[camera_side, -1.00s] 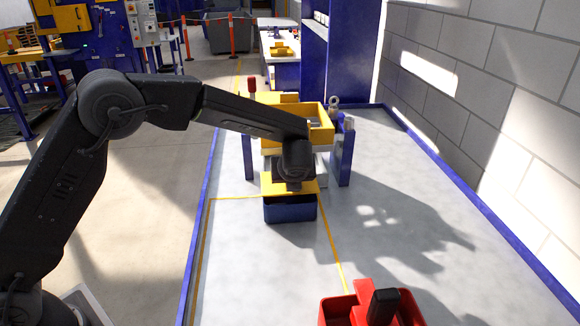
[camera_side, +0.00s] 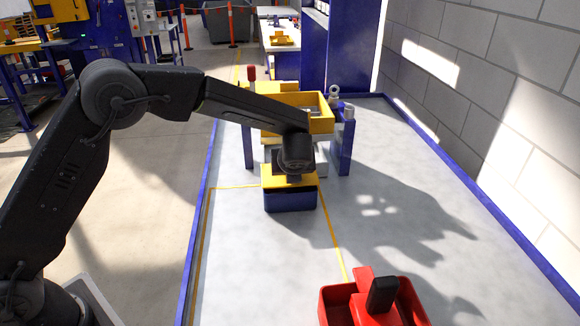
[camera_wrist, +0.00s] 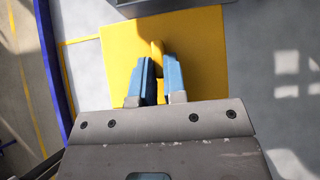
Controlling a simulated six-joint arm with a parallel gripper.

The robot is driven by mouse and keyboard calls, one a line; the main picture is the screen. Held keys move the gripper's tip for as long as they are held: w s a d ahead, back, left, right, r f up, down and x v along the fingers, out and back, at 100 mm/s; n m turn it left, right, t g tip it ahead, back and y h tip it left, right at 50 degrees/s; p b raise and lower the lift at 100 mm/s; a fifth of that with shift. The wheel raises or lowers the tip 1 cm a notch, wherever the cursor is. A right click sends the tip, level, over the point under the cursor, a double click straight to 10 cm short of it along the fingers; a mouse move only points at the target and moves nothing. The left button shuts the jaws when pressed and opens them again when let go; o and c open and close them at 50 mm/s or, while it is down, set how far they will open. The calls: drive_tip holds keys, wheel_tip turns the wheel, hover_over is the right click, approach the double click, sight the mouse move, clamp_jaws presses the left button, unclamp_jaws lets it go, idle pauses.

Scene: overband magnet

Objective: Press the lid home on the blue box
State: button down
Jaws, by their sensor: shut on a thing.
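The blue box (camera_side: 290,202) stands on the grey table inside the yellow floor lines in the side view. The yellow lid (camera_side: 268,182) lies over the top of the box and looks about level; I cannot tell whether it is fully seated. In the wrist view the lid (camera_wrist: 205,55) fills the middle and hides the box below. My gripper (camera_wrist: 160,80) is shut on the lid's upright yellow tab (camera_wrist: 156,54). In the side view my gripper (camera_side: 293,178) is above the middle of the lid, with its fingers mostly hidden.
Behind the box is a stand with blue posts (camera_side: 342,148) and a yellow tray (camera_side: 320,118). A red bin (camera_side: 338,302) with a black-handled thing (camera_side: 383,294) is at the front. A blue rim (camera_side: 465,205) edges the table. The table's right side is clear.

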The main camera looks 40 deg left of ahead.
drive_tip(key=shift+f, duration=1)
idle(0.5)
drive_tip(key=c, duration=1.1)
unclamp_jaws()
drive_tip(key=shift+r, duration=0.1)
drive_tip(key=v, duration=1.3)
drive_tip(key=shift+s+d+r, duration=0.2)
drive_tip(key=shift+s, duration=0.05)
